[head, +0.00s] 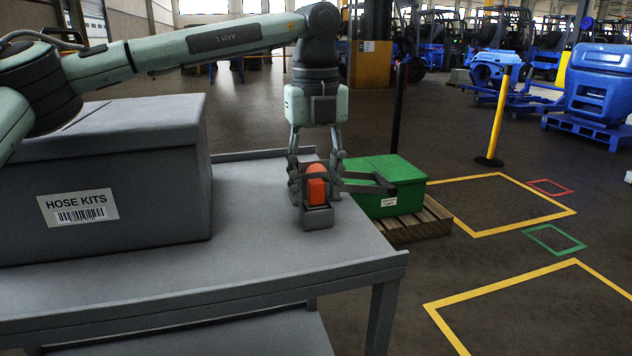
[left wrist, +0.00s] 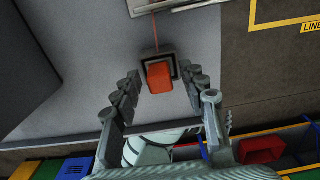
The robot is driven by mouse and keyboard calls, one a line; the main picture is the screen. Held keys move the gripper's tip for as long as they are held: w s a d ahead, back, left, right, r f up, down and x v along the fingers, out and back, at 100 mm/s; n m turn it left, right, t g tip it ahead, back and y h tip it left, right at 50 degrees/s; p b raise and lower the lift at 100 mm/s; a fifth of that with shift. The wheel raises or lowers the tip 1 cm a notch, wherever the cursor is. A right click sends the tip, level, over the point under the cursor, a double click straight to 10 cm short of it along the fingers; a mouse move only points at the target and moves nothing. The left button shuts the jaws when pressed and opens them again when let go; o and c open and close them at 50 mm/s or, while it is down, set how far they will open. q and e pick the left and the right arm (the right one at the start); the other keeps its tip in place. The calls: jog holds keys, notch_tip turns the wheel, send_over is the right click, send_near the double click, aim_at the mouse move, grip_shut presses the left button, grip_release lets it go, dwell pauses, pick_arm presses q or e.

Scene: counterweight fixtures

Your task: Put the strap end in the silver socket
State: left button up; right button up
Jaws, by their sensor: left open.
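An orange block (head: 316,188), apparently the strap end, stands upright in a small grey square holder (head: 318,217) on the grey table. My left gripper (head: 315,196) points down over it, with one finger on each side. The left wrist view shows the orange block (left wrist: 159,76) between the open fingers, with gaps on both sides. The holder's dark square rim (left wrist: 174,64) shows around part of it. A thin reddish line runs from the holder to a pale object (left wrist: 170,6) at the top edge. I cannot tell whether this holder is the silver socket. My right gripper is not in view.
A large grey box (head: 140,215) labelled HOSE KITS fills the left of the grey table (head: 270,255). A dark bar (head: 368,184) juts right beside the gripper. A green box (head: 385,172) stands on a wooden pallet (head: 418,228) beyond the table. The table front is clear.

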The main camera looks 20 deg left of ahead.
aim_at(316, 180)
pick_arm(q)
jog(key=shift+r, duration=0.1)
notch_tip(316, 180, up, 12)
jog(key=p, duration=0.1)
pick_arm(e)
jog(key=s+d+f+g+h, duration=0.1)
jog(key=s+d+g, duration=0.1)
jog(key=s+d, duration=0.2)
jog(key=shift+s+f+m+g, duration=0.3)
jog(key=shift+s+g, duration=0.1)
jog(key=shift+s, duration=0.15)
